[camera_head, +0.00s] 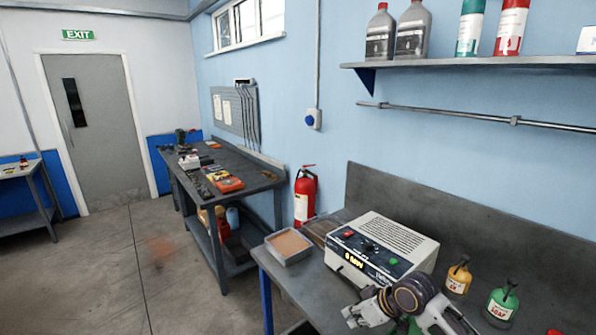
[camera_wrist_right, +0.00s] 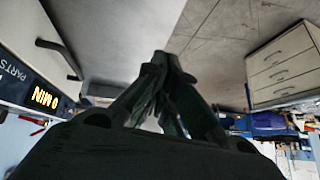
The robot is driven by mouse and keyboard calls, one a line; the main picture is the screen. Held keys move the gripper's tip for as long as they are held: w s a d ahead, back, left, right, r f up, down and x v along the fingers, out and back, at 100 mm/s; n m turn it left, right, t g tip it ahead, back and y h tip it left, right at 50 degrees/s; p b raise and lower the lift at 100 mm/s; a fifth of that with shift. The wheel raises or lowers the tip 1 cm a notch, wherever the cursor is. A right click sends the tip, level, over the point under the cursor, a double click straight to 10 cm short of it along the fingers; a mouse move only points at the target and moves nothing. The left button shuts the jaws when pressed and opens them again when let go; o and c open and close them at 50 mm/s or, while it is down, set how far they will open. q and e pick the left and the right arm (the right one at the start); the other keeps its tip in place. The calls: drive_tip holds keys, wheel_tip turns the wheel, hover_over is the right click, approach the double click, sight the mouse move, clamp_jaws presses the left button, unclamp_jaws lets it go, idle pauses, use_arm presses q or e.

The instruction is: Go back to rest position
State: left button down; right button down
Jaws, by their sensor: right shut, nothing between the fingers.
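My right gripper (camera_head: 352,313) is at the bottom of the head view, in front of the white control box on the bench. Its fingers are shut and empty. In the right wrist view the dark fingertips (camera_wrist_right: 166,60) meet, with nothing between them. The white box (camera_head: 405,243) has a dark front panel with a lit display, a knob and a red switch. Part of its panel and display (camera_wrist_right: 42,97) shows at the left of the right wrist view. My left gripper is not in view.
A tray with a brown surface (camera_head: 273,258) sits at the bench's left end. A yellow bottle (camera_head: 457,280) and a green bottle (camera_head: 501,305) stand right of the box. A fire extinguisher (camera_head: 305,195) hangs on the wall. Open floor (camera_head: 120,270) lies left.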

drive_tip(key=s+f+m+h, duration=0.1)
drive_tip(key=s+f, duration=0.4)
drive_tip(key=s, duration=0.4)
drive_tip(key=s+d+f+m+g+h, duration=0.1)
drive_tip(key=s+d+f+m+h, duration=0.1)
drive_tip(key=s+d, duration=0.35)
drive_tip(key=s+d+f+m+h, duration=0.2)
drive_tip(key=s+m, duration=0.1)
drive_tip(key=s, duration=0.6)
wheel_tip(320, 180, down, 32)
drive_tip(key=s+g, duration=0.1)
drive_tip(key=s, duration=0.1)
drive_tip(key=s+d+f, duration=0.2)
drive_tip(key=s+f, duration=0.9)
drive_tip(key=s+d+f+g+b, duration=0.1)
drive_tip(key=s+f, duration=1)
drive_tip(key=shift+s+d+n+g, duration=0.3)
drive_tip(key=shift+s+d+n, duration=0.05)
drive_tip(key=shift+d+n, duration=0.05)
idle(0.9)
